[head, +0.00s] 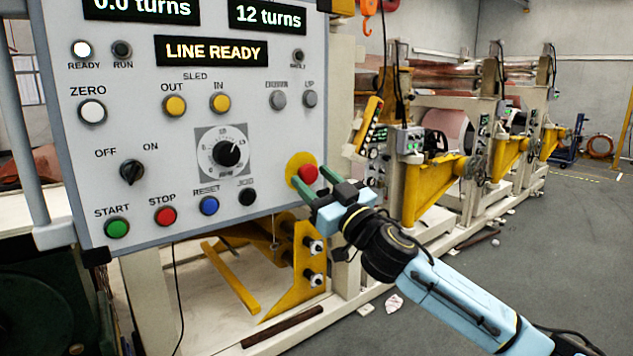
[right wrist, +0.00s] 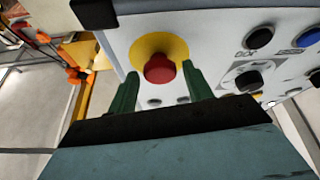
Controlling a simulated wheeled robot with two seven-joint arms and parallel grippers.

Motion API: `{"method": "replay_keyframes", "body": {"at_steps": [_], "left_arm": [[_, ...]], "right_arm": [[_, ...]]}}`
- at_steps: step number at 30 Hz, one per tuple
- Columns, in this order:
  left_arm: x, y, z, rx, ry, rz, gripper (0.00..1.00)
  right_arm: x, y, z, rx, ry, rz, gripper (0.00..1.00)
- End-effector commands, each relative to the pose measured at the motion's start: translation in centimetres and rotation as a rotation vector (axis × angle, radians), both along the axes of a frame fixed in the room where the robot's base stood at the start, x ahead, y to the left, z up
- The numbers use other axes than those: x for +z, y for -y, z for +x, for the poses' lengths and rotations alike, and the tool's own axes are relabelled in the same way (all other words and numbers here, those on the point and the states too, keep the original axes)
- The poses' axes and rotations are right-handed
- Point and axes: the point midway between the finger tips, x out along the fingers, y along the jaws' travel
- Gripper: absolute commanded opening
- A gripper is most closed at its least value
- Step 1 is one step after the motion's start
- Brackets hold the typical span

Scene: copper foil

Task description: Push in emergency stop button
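The emergency stop button (head: 308,174) is a red mushroom knob on a yellow round plate, at the lower right of the grey control panel (head: 140,150). The button also shows in the right wrist view (right wrist: 159,69), and it stands out from its plate. My right gripper (head: 309,186) is just in front of the panel, by the button. In the right wrist view its two green fingers (right wrist: 157,92) are apart, one on each side of the button, with nothing seen between them but the button. I cannot tell whether they touch it. My left gripper is not in view.
Close to the emergency stop are the black JOG button (head: 247,197), the blue RESET button (head: 209,205) and a black dial (head: 227,153). Yellow brackets (head: 297,268) and a machine frame stand below and behind the panel. Grey floor is open at the right.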

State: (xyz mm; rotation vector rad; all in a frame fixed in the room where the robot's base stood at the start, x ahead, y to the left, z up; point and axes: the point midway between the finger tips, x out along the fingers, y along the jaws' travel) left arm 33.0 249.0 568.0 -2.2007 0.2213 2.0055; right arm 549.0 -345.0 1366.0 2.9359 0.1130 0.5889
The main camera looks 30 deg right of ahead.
Motion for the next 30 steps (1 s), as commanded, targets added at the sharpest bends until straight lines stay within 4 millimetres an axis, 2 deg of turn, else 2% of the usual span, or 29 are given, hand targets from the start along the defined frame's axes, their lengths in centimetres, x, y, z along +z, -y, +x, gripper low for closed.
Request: {"method": "replay_keyframes", "body": {"at_steps": [2, 11, 21, 28, 29, 30], "left_arm": [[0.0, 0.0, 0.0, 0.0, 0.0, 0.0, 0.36], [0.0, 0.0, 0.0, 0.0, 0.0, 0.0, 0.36], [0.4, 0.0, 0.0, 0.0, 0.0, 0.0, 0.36], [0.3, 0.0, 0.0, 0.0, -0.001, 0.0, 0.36], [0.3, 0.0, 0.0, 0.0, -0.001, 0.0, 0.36], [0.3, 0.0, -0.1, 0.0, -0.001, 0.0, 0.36]], "right_arm": [[0.0, 0.0, 0.0, 0.0, 0.0, 0.0, 0.4], [0.0, 0.0, 0.0, 0.0, 0.0, 0.0, 0.0], [0.1, -0.1, 1.0, 0.0, 0.001, 0.001, 0.0], [0.1, 0.0, 1.0, -0.001, 0.003, 0.0, 0.0], [0.1, 0.0, 1.0, -0.001, 0.003, 0.0, 0.39], [0.2, 0.0, 1.0, -0.002, 0.003, 0.0, 0.44]]}}
